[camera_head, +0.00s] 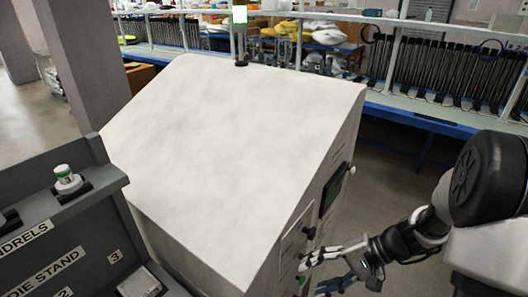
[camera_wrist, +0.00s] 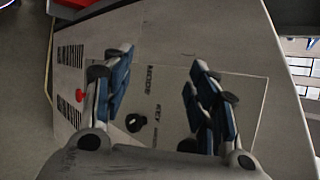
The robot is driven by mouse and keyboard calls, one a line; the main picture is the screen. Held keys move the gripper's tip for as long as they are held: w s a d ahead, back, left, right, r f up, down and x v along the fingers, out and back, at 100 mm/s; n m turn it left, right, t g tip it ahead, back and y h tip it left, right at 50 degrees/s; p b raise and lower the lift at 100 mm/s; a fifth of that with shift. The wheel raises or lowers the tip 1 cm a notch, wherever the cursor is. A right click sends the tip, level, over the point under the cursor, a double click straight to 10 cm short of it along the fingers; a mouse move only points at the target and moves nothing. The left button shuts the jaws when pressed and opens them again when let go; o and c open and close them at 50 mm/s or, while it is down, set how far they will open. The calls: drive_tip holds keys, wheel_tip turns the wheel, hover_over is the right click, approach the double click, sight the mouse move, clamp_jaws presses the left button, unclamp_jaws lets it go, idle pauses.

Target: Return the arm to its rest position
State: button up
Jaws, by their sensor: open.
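My gripper (camera_head: 328,270) is at the lower right of the head view, in front of the side panel of a large white machine (camera_head: 230,130). Its fingers are open and point left toward that panel. In the wrist view my gripper (camera_wrist: 160,100) shows two spread blue-padded fingers with nothing between them. Behind them is the panel (camera_wrist: 165,85) with a black key switch (camera_wrist: 135,122), a red button (camera_wrist: 228,97) and the words MODE and KEY. I cannot tell whether a fingertip touches the panel.
A dark screen (camera_head: 335,190) is on the machine's side. A blue workbench (camera_head: 430,120) runs behind. Open floor lies between machine and bench.

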drive_tip(key=s+r+n+t+h, duration=0.4)
drive_tip(key=s+r+h, duration=0.6)
drive_tip(key=s+r, duration=0.6)
drive_tip(key=shift+s+d+r+n, duration=0.35)
drive_tip(key=shift+d+r+n, duration=0.1)
drive_tip(key=shift+n, duration=0.75)
drive_tip(key=shift+c, duration=0.3)
